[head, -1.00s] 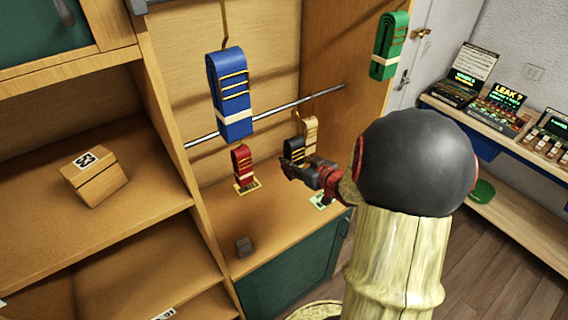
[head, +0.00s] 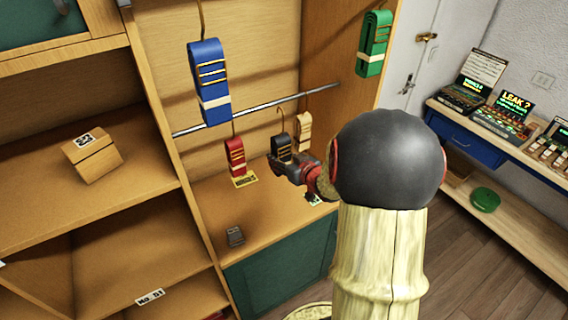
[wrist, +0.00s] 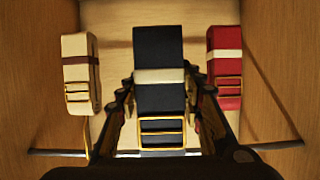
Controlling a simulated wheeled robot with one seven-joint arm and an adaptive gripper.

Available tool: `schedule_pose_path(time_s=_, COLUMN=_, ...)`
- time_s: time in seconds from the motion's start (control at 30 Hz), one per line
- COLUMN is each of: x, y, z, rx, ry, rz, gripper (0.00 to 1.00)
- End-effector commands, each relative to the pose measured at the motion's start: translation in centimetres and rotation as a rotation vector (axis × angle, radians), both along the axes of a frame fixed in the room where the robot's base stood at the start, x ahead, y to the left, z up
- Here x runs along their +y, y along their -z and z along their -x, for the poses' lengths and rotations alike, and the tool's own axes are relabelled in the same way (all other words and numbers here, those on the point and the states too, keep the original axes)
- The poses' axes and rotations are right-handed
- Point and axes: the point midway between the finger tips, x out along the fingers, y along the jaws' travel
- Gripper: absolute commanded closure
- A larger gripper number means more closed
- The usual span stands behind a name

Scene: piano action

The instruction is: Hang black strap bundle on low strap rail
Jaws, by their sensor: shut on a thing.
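The black strap bundle (head: 281,148) has a pale band and brass bars, with a hook rising above it in the head view. My gripper (head: 277,163) is shut on it; in the wrist view the dark fingers flank the black bundle (wrist: 160,82) on both sides. The low strap rail (head: 255,110) is a grey metal bar across the cabinet bay. The bundle is between the red bundle (head: 235,156) and the tan bundle (head: 304,131). Its hook top is close to the rail in the picture; I cannot tell whether it touches.
A blue bundle (head: 209,82) hangs higher at the left and a green bundle (head: 374,44) higher at the right. Side panels bound the bay.

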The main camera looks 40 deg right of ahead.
Motion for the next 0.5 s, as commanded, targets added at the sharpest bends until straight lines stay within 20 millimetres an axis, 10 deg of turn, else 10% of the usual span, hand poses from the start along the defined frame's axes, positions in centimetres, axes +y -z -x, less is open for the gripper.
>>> schedule_pose_path(time_s=0.5, x=-0.9, y=0.0, z=-3.7, rx=-0.001, ry=-0.001, rz=0.001, gripper=0.94)
